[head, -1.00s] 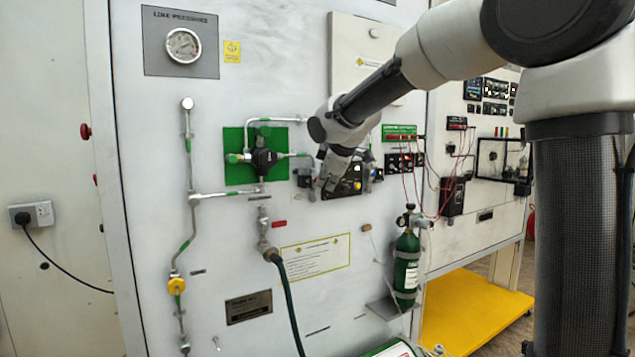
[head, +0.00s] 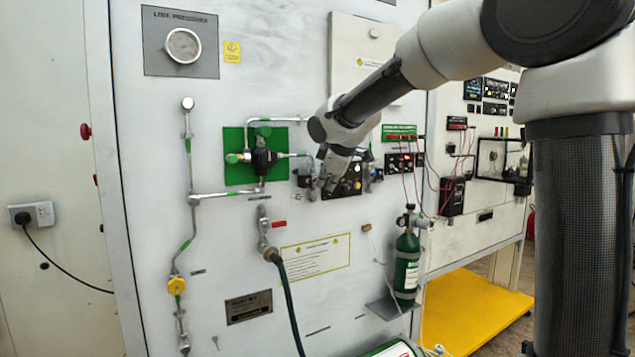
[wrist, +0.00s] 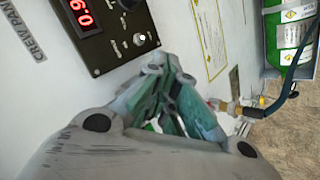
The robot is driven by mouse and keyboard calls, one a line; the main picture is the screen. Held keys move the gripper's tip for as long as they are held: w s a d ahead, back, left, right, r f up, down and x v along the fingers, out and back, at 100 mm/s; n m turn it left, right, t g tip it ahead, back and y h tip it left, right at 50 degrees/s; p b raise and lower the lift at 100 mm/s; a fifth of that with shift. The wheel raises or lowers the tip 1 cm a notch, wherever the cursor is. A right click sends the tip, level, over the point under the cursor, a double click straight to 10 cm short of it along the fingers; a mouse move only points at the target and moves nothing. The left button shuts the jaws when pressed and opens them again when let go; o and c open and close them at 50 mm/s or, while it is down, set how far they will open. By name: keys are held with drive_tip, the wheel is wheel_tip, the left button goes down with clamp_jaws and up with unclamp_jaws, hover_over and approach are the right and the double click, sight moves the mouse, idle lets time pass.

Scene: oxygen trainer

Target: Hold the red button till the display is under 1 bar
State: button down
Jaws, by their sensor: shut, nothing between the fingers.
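The black crew panel (wrist: 118,42) is tilted at the upper left of the wrist view; it also shows behind my gripper in the head view (head: 352,183). Its display (wrist: 80,14) has red digits, sideways and cut by the picture's top edge; they seem to read 0.9, but I cannot be sure.
A round gauge (head: 183,46) sits at the upper left of the white wall. A green valve plate (head: 234,172) with pipes is left of my gripper. A green cylinder (head: 406,265) and red leads (head: 408,185) are to the right. A hose (head: 288,300) hangs below.

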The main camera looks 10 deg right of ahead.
drive_tip(key=shift+s+d, duration=0.25)
drive_tip(key=shift+s, duration=0.5)
drive_tip(key=shift+s, duration=0.1)
drive_tip(key=s, duration=0.1)
drive_tip(key=s+d, duration=0.1)
drive_tip(key=s, duration=0.2)
drive_tip(key=shift+s+d, duration=0.25)
drive_tip(key=shift+s, duration=0.05)
